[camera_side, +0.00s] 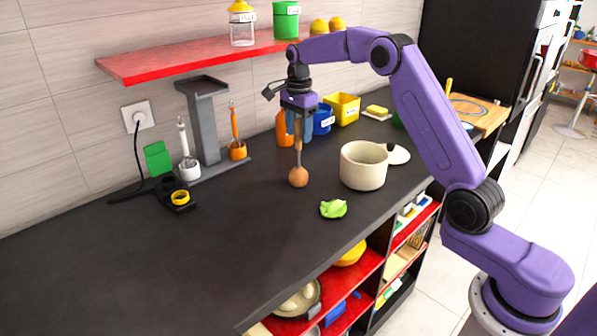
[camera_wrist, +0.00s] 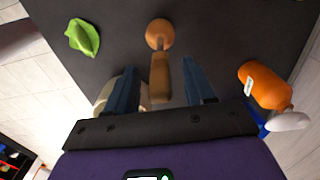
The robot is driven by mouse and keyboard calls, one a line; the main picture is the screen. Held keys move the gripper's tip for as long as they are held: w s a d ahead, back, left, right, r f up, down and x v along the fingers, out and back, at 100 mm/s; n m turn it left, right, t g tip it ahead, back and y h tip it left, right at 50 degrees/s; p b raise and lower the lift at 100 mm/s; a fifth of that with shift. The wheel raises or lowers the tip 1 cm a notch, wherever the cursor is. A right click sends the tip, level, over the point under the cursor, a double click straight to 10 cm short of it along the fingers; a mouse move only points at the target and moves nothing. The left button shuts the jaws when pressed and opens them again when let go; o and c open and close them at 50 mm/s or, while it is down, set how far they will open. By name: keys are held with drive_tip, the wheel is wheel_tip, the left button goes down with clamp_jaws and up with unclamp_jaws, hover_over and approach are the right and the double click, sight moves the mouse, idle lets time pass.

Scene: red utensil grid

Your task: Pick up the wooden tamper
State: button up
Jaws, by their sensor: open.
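The wooden tamper (camera_side: 298,177) stands upright on the dark counter, its round ball end down and its handle up. In the wrist view the tamper's handle (camera_wrist: 161,78) points up between the two fingers, with the ball end farther off on the counter. My gripper (camera_side: 299,126) is above the tamper and points down. In the wrist view my gripper (camera_wrist: 163,85) is open, with one blue finger on each side of the handle and a gap visible on both sides. The side view partly hides the handle's top behind the fingers.
A cream pot (camera_side: 363,168) stands close to the right of the tamper, and a green leaf-like piece (camera_side: 333,209) lies in front. An orange bottle (camera_wrist: 265,86) and blue container (camera_side: 322,120) stand behind. A red shelf (camera_side: 190,61) hangs above. The counter's left front is clear.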

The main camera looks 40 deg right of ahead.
drive_tip(key=shift+f, duration=1.1)
clamp_jaws()
drive_tip(key=shift+r, duration=0.2)
